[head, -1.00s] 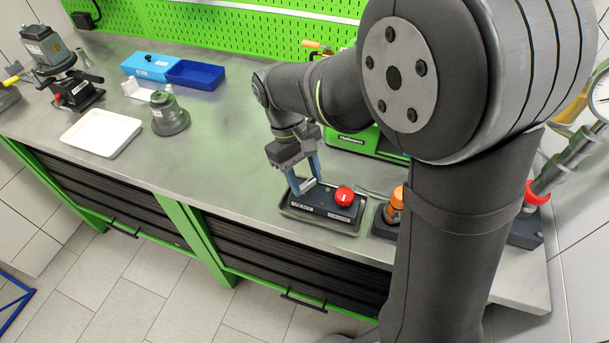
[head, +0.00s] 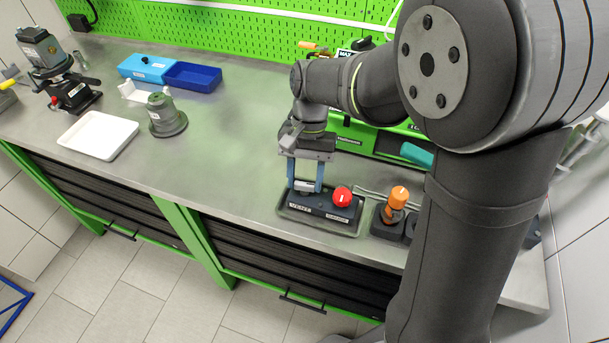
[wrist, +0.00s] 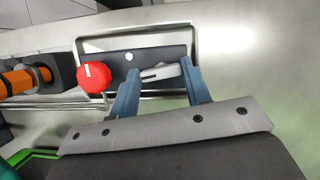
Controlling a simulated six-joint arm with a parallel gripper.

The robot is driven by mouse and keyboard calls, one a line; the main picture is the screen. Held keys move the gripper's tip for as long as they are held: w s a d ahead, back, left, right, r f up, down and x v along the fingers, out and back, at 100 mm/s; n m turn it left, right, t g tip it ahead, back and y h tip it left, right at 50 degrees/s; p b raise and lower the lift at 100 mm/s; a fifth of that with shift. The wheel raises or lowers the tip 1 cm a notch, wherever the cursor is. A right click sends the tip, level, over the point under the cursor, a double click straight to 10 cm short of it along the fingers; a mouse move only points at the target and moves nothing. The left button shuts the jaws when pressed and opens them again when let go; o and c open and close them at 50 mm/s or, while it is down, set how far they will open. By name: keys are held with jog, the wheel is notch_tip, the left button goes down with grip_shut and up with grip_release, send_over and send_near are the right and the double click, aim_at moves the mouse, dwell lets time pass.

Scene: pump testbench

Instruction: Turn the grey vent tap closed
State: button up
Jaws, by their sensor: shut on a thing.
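The grey vent tap (wrist: 160,73) is a light grey bar-shaped handle with a dark slot, on a dark block (head: 330,211) whose front label reads VENT. It also shows in the head view (head: 304,187), partly hidden by my fingers. My gripper (head: 304,186) points down over the left part of the block. In the wrist view, my gripper's (wrist: 160,84) two blue fingers stand on either side of the tap handle, shut on it. The handle lies nearly lengthwise along the block, slightly tilted in the wrist view.
A red knob (head: 342,197) sits on the same block, close to my right finger. The block stands in a shallow metal tray (head: 350,232). An orange-handled valve (head: 398,198) is just right. A white tray (head: 98,136) and grey housing (head: 166,115) stand left, with clear bench between.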

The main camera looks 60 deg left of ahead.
jog(key=shift+m, duration=0.8)
jog(key=shift+g, duration=0.4)
jog(key=o, duration=1)
jog(key=shift+y, duration=0.3)
jog(key=v, duration=1.7)
jog(key=shift+a+r, duration=0.1)
jog(key=shift+r, duration=0.1)
